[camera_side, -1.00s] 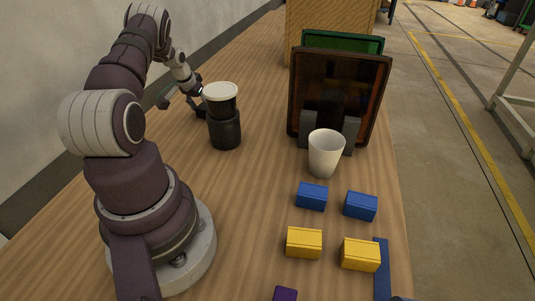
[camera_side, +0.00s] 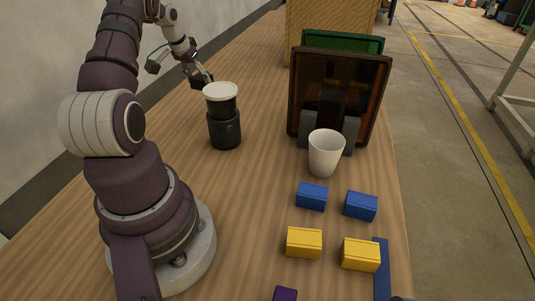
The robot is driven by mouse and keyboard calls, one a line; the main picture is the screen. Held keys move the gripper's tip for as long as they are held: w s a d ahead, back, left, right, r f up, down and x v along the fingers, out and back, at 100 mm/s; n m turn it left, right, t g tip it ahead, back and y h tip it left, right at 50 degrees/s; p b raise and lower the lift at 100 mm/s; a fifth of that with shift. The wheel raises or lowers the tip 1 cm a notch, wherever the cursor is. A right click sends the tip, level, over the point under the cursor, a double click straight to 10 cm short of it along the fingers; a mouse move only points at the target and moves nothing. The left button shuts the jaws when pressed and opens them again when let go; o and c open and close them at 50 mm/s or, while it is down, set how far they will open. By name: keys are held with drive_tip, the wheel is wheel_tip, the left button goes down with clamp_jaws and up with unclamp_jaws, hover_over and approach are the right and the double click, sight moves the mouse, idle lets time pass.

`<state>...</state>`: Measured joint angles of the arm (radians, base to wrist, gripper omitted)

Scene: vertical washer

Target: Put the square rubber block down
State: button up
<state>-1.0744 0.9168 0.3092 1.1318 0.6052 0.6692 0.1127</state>
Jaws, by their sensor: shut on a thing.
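My gripper (camera_side: 204,76) is behind the black cup with the white lid, above the far left part of the table. It is shut on a small dark piece (camera_side: 198,83), which fits the square rubber block. The piece is partly hidden by the fingers and the lid, so its shape is hard to make out. It appears to be held above the table, but the gap is hard to judge from this view.
The lidded black cup (camera_side: 224,129) stands close in front of my gripper. A white cup (camera_side: 325,154) stands before a dark framed panel (camera_side: 369,99). Blue blocks (camera_side: 311,197) and yellow blocks (camera_side: 304,243) lie at the front right. The table's middle (camera_side: 262,170) is clear.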

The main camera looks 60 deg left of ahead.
wheel_tip(320, 180, up, 6)
drive_tip(key=shift+r, duration=0.2)
drive_tip(key=w+d+m+h, duration=0.2)
drive_tip(key=w+d+m, duration=0.3)
drive_tip(key=d, duration=0.5)
drive_tip(key=m+h, duration=0.3)
drive_tip(key=m, duration=0.4)
hover_over(269, 160)
drive_tip(key=s, duration=0.1)
drive_tip(key=f, duration=1.5)
drive_tip(key=shift+s+a, duration=0.1)
drive_tip(key=shift+a, duration=0.1)
drive_tip(key=shift+f, duration=0.15)
drive_tip(key=o, duration=1.2)
drive_tip(key=shift+c, duration=0.2)
